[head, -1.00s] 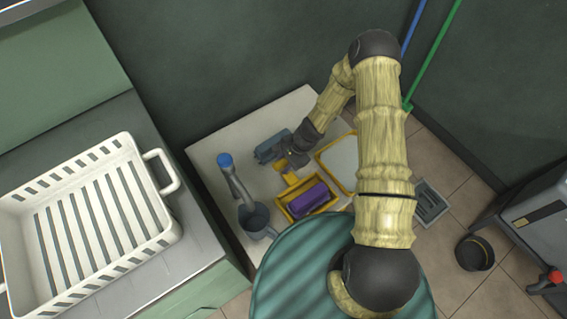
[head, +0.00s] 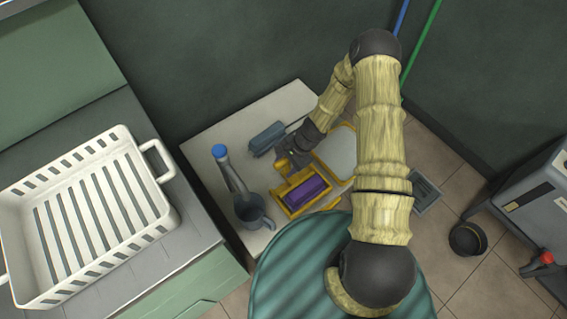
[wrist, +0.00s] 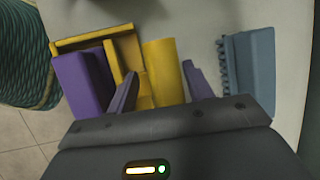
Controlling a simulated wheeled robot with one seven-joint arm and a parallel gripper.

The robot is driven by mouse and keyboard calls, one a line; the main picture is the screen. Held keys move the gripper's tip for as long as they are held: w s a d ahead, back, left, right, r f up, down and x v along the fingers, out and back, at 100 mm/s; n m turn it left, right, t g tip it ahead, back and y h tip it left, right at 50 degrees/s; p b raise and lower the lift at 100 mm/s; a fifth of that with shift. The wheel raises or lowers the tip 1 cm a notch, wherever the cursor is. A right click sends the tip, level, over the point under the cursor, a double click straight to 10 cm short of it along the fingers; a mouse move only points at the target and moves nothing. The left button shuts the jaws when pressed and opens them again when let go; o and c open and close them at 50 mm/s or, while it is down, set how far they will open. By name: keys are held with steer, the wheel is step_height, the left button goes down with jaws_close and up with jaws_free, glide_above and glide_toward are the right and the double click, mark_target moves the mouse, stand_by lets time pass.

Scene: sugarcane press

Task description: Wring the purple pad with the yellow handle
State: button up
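A yellow frame (head: 290,212) on the white table holds a purple pad (head: 305,193), lying flat inside it. The pad also shows at the left in the wrist view (wrist: 84,80). The yellow handle (head: 281,169) sticks out on the frame's far side; in the wrist view it stands (wrist: 163,70) between my two fingers. My gripper (head: 290,160) is at the handle, with its fingers (wrist: 160,92) apart on either side of it. A gap shows on the left side; I cannot tell whether the right finger touches it.
A grey-blue brush-like block (head: 266,138) lies just beyond the handle. A yellow-rimmed pale tray (head: 338,148) is at the right. A white crate (head: 150,222) sits on the counter.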

steer(key=shift+w+a, duration=0.15)
steer(key=shift+w+r, duration=0.1)
steer(key=shift+r, duration=0.05)
steer(key=s+p+v, duration=0.1)
steer(key=p+v, duration=0.1)
steer(key=v, duration=1.5)
steer(key=shift+w+p, duration=0.35)
steer(key=shift+p, duration=0.05)
steer(key=s+d+r+n+t+h, duration=0.25)
steer(key=s+r+n, duration=0.3)
steer(key=r, duration=0.45)
steer(key=s+d+r+n+t+h, duration=0.1)
steer(key=s+d+r+n+h, duration=0.15)
steer(key=s+r+n, duration=0.6)
step_height(320, 180, up, 19)
steer(key=m+p, duration=0.3)
steer(key=p, duration=1.4)
steer(key=shift+w+r, duration=0.2)
steer(key=shift+w, duration=0.25)
